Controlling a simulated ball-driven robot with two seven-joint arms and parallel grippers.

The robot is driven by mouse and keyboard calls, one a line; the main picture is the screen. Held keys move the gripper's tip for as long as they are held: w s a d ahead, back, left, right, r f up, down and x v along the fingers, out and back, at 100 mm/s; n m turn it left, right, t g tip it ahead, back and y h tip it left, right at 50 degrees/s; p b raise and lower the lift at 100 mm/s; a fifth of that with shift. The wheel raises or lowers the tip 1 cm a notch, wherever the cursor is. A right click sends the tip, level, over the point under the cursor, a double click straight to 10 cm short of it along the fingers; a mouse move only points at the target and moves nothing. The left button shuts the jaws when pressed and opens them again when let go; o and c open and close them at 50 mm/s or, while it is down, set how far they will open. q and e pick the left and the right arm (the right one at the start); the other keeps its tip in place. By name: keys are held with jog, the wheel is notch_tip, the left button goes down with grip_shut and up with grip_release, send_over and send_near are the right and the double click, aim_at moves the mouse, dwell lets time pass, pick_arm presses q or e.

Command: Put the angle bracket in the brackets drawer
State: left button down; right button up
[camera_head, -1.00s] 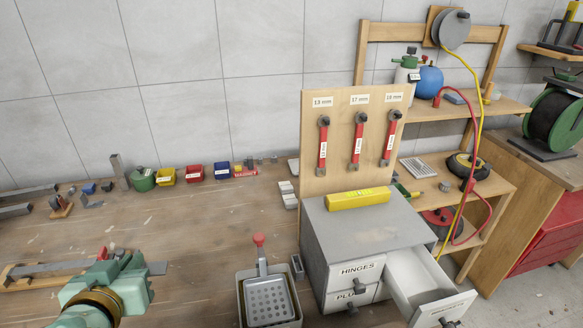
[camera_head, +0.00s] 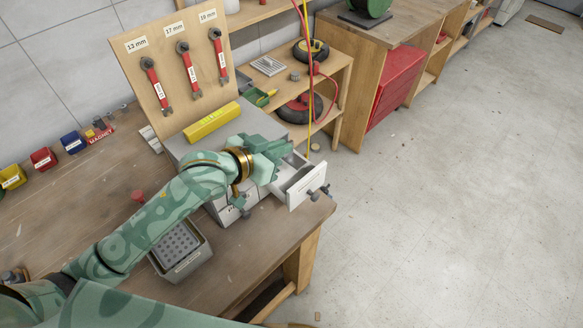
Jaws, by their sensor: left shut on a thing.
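The grey drawer cabinet (camera_head: 180,147) stands at the bench's right end. One of its drawers (camera_head: 306,186) is pulled open, with a pale label on its front that is too small to read. My left arm reaches across the cabinet. My left gripper (camera_head: 284,157) is over the back part of the open drawer, pointing right. It is shut on the angle bracket, which the hand hides, so I cannot tell how the bracket lies or whether it touches the drawer. My right gripper is not in view.
A yellow box (camera_head: 211,121) lies on the cabinet top. A wrench board (camera_head: 136,73) stands behind it. A grey container (camera_head: 182,263) with a perforated insert stands in front. Red and yellow hoses hang by the shelf (camera_head: 338,62). Open floor (camera_head: 450,190) lies to the right.

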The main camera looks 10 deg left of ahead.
pick_arm(q)
jog(key=f, duration=0.2)
jog(key=f+b, duration=0.1)
jog(key=f, duration=0.1)
jog(key=f+b, duration=0.1)
jog(key=f, duration=0.2)
jog(key=shift+w+d, duration=0.2)
jog(key=shift+d, duration=0.1)
jog(key=shift+f+b, duration=0.45)
jog(key=shift+f, duration=1.15)
jog(key=shift+f, duration=0.15)
jog(key=c, duration=1.6)
grip_release()
jog(key=shift+r, duration=0.2)
jog(key=p+v, duration=0.2)
jog(key=v, duration=1)
jog(key=shift+a, duration=0.2)
jog(key=shift+w, duration=0.1)
